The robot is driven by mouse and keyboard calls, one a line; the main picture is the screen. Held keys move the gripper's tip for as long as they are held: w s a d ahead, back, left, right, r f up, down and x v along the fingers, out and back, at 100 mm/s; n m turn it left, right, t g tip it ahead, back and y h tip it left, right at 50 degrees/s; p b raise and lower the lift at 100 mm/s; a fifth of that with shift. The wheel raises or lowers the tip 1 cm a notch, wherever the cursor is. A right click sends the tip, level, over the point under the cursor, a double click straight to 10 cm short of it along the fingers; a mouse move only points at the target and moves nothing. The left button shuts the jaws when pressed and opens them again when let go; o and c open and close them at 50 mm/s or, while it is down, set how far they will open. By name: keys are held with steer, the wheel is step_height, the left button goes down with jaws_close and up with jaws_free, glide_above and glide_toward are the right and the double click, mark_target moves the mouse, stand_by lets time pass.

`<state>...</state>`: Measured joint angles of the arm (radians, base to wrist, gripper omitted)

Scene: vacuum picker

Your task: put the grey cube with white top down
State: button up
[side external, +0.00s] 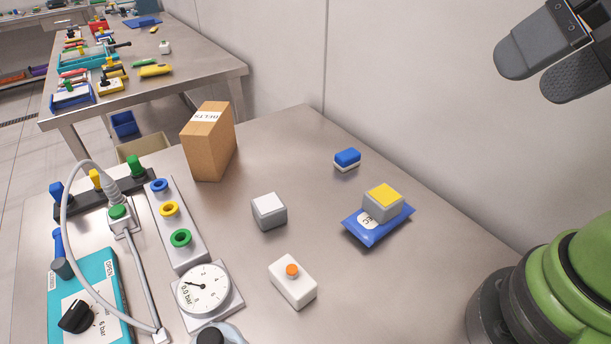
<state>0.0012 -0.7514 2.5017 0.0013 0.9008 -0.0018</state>
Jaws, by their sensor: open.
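The grey cube with white top (269,212) stands on the metal table near its middle, upright and apart from other things. My gripper (530,72) is at the upper right of the side external view, high above the table and far from the cube. Its two dark fingers are apart, with nothing seen between them. A second grey cube with a yellow top (383,202) rests on a blue packet (372,236) to the right.
A white block with an orange button (292,283) stands in front of the cube. A blue and white block (347,160) and a cardboard box (208,142) are behind. A gauge (203,290), ring holder (195,246) and teal box (112,270) crowd the left.

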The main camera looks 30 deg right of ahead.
steer(key=shift+w, duration=0.1)
steer(key=n+g+h, duration=0.2)
steer(key=n+g, duration=0.1)
glide_above(269, 205)
steer(key=s, duration=0.4)
step_height(269, 205, down, 22)
steer(key=x, duration=0.3)
steer(key=shift+w+a+f, duration=0.1)
steer(key=shift+w+f, duration=0.1)
steer(key=shift+w, duration=0.15)
steer(key=shift+w+x, duration=0.15)
steer(key=shift+x, duration=1.4)
steer(key=shift+w+x, duration=0.1)
steer(key=shift+x, duration=1.45)
steer(key=shift+r, duration=0.15)
